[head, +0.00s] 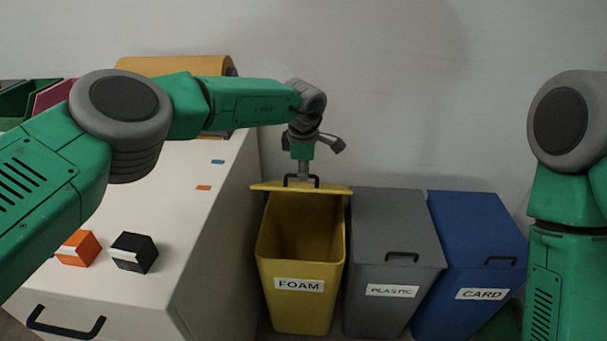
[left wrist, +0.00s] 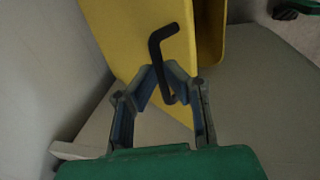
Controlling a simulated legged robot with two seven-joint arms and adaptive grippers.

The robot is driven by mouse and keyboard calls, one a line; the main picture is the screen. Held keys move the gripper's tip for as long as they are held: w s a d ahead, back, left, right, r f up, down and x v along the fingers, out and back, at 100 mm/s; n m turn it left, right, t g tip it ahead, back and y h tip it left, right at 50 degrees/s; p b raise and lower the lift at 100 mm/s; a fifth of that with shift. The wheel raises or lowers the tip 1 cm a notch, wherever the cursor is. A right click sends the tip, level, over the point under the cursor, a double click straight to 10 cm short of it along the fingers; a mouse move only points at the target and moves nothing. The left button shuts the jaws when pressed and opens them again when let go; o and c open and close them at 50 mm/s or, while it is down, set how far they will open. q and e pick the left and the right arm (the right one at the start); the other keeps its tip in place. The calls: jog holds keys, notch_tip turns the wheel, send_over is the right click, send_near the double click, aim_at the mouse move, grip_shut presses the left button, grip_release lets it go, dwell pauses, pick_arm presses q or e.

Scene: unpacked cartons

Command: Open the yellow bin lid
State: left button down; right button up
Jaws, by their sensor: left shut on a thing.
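The yellow bin (head: 302,285), labelled FOAM, stands on the floor beside the white cabinet. Its lid (head: 265,187) is raised at the back, seen nearly edge-on, and the dark inside of the bin shows. My left gripper (head: 301,178) is above the bin's back edge, shut on the lid's black handle (head: 287,181). In the left wrist view the fingers (left wrist: 165,90) close around the handle (left wrist: 155,50), with the yellow lid (left wrist: 135,35) behind it. My right arm is at the right edge of the head view; its gripper is out of view.
A grey PLASTIC bin (head: 392,225) and a blue CARD bin (head: 470,230) stand to the right, lids closed. The white cabinet (head: 185,210) at left carries an orange box (head: 78,248) and a black box (head: 134,252). A wall is close behind the bins.

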pick_arm(q)
jog(key=shift+w+a+f, duration=0.15)
jog(key=shift+a+f, duration=0.1)
jog(key=shift+f, duration=0.1)
jog(key=c, duration=1.6)
grip_release()
jog(key=shift+w, duration=0.1)
jog(key=shift+w+d+f, duration=0.2)
jog(key=shift+w+f, duration=0.35)
jog(key=shift+s+r, duration=0.35)
jog(key=shift+r, duration=0.55)
jog(key=r, duration=0.3)
jog(key=s+r, duration=0.1)
jog(key=r, duration=0.6)
jog(key=shift+s+d, duration=0.1)
jog(key=shift+s, duration=0.2)
